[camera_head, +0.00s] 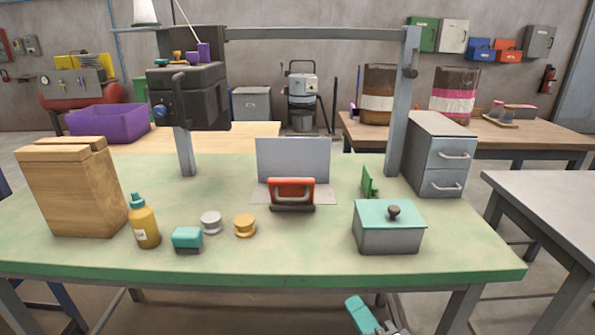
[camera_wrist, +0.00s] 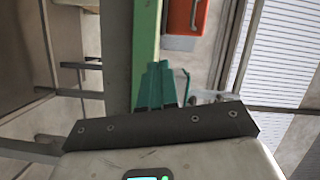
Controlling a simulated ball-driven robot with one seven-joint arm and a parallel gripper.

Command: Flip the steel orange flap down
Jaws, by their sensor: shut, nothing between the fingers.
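The orange flap (camera_head: 291,189) with a grey bar handle stands upright near the middle of the green table, in front of an upright grey plate (camera_head: 293,160). My gripper (camera_head: 357,306) is low in front of the table's front edge in the head view, well apart from the flap and touching nothing that I can see. In the wrist view its teal fingers (camera_wrist: 155,80) are together and empty. An orange-red panel (camera_wrist: 185,17) shows at the top of the wrist view; I cannot tell whether it is the flap.
On the table (camera_head: 300,262), a teal-lidded grey box (camera_head: 388,232) stands right of the flap. A small green upright piece (camera_head: 368,182) and a grey drawer cabinet (camera_head: 437,155) are behind it. A yellow bottle (camera_head: 144,222), small knobs and a wooden block (camera_head: 75,190) stand left.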

